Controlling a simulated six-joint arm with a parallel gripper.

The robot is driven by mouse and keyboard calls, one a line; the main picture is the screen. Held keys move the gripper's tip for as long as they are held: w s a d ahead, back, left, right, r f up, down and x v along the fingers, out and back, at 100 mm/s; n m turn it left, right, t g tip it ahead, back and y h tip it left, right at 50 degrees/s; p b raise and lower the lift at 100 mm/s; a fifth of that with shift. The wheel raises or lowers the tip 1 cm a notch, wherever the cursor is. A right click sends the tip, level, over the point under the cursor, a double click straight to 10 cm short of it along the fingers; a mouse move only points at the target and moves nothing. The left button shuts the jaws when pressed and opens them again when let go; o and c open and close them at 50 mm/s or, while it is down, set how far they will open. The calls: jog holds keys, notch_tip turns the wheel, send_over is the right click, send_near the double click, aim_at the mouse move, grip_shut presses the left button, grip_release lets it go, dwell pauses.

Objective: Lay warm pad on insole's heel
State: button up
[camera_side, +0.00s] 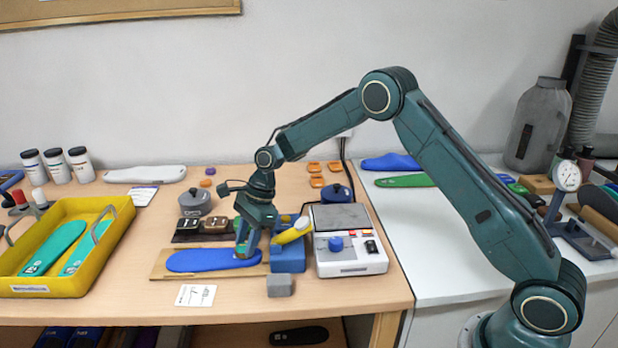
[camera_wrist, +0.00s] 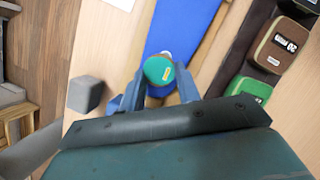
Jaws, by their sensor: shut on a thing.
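The blue insole (camera_side: 205,260) lies flat on a wooden board (camera_side: 158,272) in the side view; its right end is under my gripper (camera_side: 246,258). The insole also shows in the wrist view (camera_wrist: 185,28), running up from my gripper. My gripper, in the wrist view (camera_wrist: 158,88), is shut on a small round pad (camera_wrist: 158,69) with a teal top and a yellow label. The pad is over the insole's near end. I cannot tell whether it touches the insole. Blue fingers hide part of the pad and the end of the insole.
A blue block holding a yellow-and-white piece (camera_side: 291,232) stands close right of my gripper. A grey block (camera_side: 281,286) sits in front, and a white heater-like unit (camera_side: 350,258) is farther right. Small labelled cases (camera_side: 214,226) stand behind. A yellow tray (camera_side: 70,287) is at left.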

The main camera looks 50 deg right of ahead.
jog(key=shift+f, duration=0.2)
dwell(0.6)
jog(key=o, duration=1.4)
jog(key=shift+r, duration=0.15)
jog(key=shift+r, duration=3.85)
